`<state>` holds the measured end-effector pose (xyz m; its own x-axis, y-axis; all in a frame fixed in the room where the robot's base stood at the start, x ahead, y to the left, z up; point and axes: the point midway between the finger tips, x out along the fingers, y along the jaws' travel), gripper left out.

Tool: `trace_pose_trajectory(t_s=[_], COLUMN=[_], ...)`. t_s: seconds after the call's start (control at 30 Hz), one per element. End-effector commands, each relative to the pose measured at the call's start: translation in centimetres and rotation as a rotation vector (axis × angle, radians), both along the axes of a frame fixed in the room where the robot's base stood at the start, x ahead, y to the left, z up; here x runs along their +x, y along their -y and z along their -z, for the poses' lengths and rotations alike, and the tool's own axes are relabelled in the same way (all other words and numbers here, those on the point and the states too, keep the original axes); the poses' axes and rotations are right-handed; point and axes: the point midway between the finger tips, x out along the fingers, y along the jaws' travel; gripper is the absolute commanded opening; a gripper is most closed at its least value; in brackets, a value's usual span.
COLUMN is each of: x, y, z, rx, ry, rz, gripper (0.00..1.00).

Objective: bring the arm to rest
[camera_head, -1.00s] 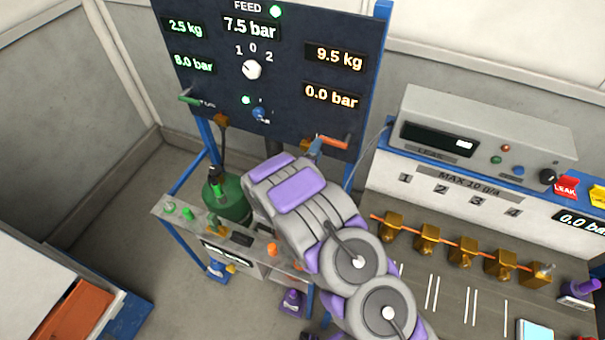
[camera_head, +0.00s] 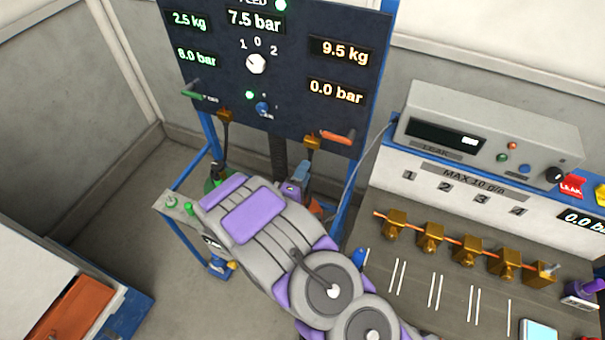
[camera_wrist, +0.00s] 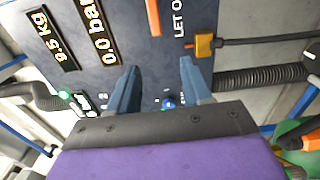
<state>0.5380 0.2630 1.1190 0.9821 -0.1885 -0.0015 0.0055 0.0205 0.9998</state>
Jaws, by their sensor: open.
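My gripper shows in the wrist view (camera_wrist: 160,92) as two blue-grey fingers standing well apart with nothing between them. Beyond them is the dark feed panel (camera_wrist: 190,15), seen turned on its side. In the head view my purple and grey arm reaches from the bottom right up to the panel's lower edge. The gripper end (camera_head: 300,182) shows there only in part, below the dark feed panel (camera_head: 215,125). The arm hides most of the green cylinder (camera_head: 215,180) and part of the small bench.
The panel's orange-handled valve (camera_head: 336,137) sits close above the gripper end. The grey leak tester (camera_head: 490,125) and several brass fittings (camera_head: 430,237) stand on the right bench. An orange tray (camera_head: 75,305) lies lower left. Bare floor (camera_head: 110,195) shows at left.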

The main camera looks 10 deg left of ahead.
Motion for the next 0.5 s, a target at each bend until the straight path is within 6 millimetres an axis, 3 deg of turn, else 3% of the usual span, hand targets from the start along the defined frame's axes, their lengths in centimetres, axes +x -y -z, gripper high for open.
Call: trace_pose_trajectory(t_s=[0.5], x=[0.59], y=[0.2], z=[0.18], rx=[0.052], ry=[-0.029], rz=[0.004], gripper=[0.49])
